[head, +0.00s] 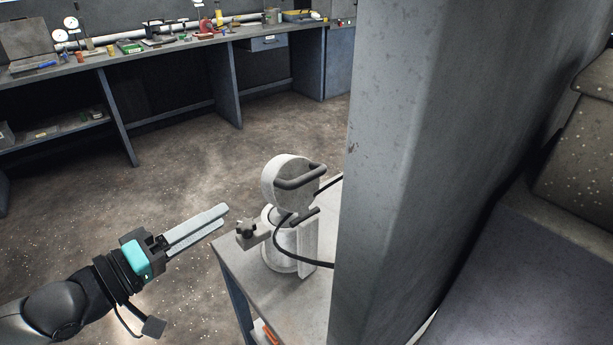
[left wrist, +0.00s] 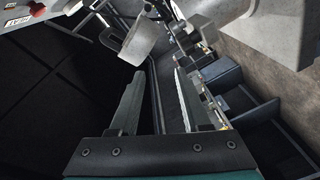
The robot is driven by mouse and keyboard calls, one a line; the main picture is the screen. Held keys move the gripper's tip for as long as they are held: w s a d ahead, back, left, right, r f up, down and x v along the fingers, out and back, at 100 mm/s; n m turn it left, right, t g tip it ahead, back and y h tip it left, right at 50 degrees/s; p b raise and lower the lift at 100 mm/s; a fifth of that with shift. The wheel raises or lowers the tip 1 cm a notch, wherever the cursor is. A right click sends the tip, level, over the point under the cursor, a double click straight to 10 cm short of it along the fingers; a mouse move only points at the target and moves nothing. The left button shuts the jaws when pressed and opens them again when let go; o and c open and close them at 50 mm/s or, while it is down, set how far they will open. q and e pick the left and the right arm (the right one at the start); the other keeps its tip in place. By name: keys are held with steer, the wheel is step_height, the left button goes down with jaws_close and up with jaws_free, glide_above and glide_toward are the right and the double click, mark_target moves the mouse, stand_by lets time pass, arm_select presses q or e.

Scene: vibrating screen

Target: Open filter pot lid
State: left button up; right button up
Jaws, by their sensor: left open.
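The filter pot (head: 280,250) is a pale cylinder on a small grey table in the head view. Its round lid (head: 279,178) stands tilted up above the pot, with a dark bar handle (head: 300,177) on its right side. A clamp with a dark knob (head: 247,230) sticks out from the pot's left side. My left gripper (head: 224,221) is open and empty, left of the clamp and apart from the lid. In the left wrist view, its fingers (left wrist: 160,85) are spread, with a pale rounded part, probably the lid, beyond them. My right gripper is out of view.
A large grey column (head: 400,180) stands close to the pot's right and hides part of the small table (head: 240,265). A black cable curves past the pot. A long workbench (head: 150,62) with tools and gauges runs along the back. Open floor lies between.

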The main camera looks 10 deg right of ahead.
arm_select(q)
steer(key=n+g+h, duration=0.1)
steer(key=g+h, duration=0.1)
glide_toward(296, 182)
steer(key=shift+f+p+x, duration=0.15)
steer(key=shift+p+x, duration=0.35)
steer(key=shift+x, duration=2.6)
steer(key=shift+f+p+x, duration=0.15)
steer(key=shift+p+x, duration=0.3)
steer(key=shift+x, duration=2.65)
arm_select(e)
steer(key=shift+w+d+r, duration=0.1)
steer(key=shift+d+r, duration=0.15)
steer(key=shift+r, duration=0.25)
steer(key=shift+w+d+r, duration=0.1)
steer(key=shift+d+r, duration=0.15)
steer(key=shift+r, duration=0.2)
arm_select(q)
steer(key=shift+w+a, duration=0.1)
steer(key=shift+w, duration=0.1)
steer(key=c, duration=0.7)
steer(key=shift+r, duration=0.15)
jaws_close()
